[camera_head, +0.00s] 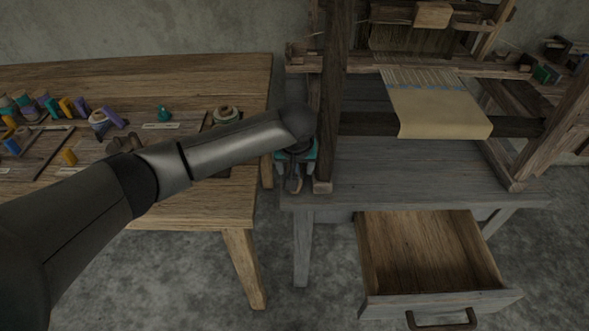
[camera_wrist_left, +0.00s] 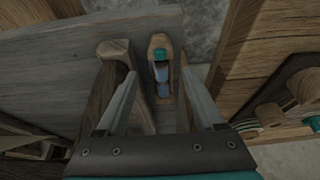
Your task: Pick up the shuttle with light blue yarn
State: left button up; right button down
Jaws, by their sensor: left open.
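The shuttle (camera_wrist_left: 161,90), a narrow wooden boat shape with light blue yarn and a teal part at its far end, lies on the grey loom bench close to its edge in the left wrist view. My left gripper (camera_wrist_left: 159,68) is open above it, one finger on each side of the shuttle. I cannot tell whether the fingers touch it. In the head view my left gripper (camera_head: 295,186) points down at the bench's left end beside the loom post, and the shuttle is mostly hidden there. My right gripper is not in view.
A loom post (camera_wrist_left: 108,85) stands close beside the left finger. The loom (camera_head: 333,100) carries cream cloth (camera_head: 445,112). An open, empty drawer (camera_head: 425,250) juts out below. The wooden table (camera_head: 200,80) at left holds yarn spools (camera_head: 107,118). A narrow gap separates table and bench.

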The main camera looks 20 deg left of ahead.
aim_at(301, 182)
pick_arm(q)
jog(key=shift+b+x, duration=0.3)
jog(key=shift+x, duration=0.75)
jog(key=shift+w+f, duration=0.1)
jog(key=shift+f, duration=0.2)
jog(key=shift+b+x, duration=0.9)
jog(key=shift+x, duration=0.25)
jog(key=shift+b+x, duration=0.55)
jog(key=shift+x, duration=0.55)
jog(key=shift+a, duration=0.1)
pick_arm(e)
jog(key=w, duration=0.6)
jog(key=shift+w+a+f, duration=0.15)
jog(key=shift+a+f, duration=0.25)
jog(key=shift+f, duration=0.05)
pick_arm(q)
grip_shut()
